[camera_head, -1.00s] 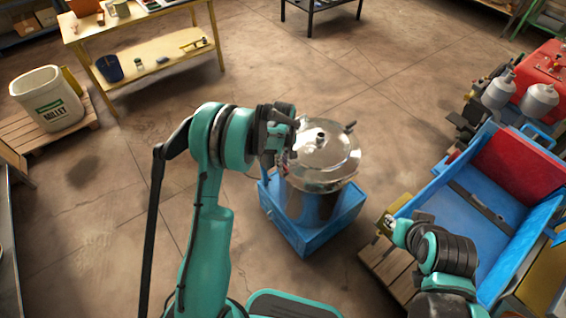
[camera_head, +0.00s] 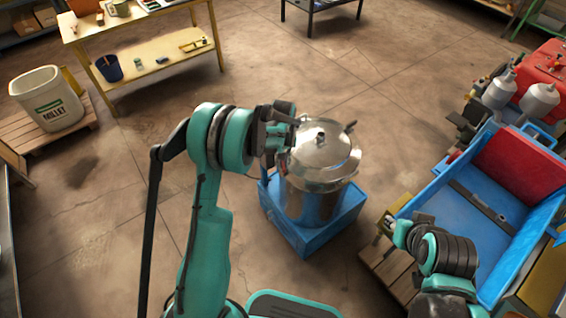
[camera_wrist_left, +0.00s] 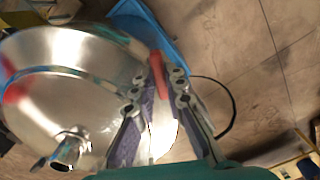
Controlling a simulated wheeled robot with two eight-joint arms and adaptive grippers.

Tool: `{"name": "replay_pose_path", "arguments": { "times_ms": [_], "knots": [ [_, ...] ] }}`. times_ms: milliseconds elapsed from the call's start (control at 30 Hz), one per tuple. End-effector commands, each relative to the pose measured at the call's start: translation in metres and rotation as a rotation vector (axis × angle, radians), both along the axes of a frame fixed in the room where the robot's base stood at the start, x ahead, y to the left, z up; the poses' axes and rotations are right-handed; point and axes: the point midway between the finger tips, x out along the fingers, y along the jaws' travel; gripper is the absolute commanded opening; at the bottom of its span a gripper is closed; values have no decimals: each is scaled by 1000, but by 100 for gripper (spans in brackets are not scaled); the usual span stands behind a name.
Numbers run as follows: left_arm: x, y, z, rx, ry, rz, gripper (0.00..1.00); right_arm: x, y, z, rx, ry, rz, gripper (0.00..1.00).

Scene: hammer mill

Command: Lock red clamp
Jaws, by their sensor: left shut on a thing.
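The steel hammer mill vessel (camera_head: 322,165) with its domed lid stands upright on a blue base (camera_head: 308,240) in the head view. My left gripper (camera_head: 287,148) is at the left edge of the lid. In the left wrist view, the red clamp (camera_wrist_left: 157,66) is a narrow red bar at the lid's rim. My left gripper (camera_wrist_left: 163,78) is shut on it, with one finger on each side. The clamp's lower part is hidden by the fingers. My right gripper (camera_head: 391,226) is at the lower right, apart from the vessel, too small to read.
A blue hopper-like bin (camera_head: 480,215) stands at the right, beside a wooden pallet (camera_head: 385,272). A yellow table (camera_head: 150,62) is at the upper left, and a millet bin (camera_head: 48,98) stands left. Floor around the vessel's back is clear.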

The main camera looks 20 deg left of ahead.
Motion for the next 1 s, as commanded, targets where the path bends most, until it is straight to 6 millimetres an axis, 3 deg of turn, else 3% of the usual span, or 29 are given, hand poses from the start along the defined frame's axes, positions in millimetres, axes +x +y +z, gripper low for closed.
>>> {"name": "replay_pose_path", "arguments": {
  "times_ms": [1000],
  "knots": [
    [0, 0, 0, 0, 0, -924, 0, 0, 0, -11, 0, 0, 0, 33]
  ]
}}
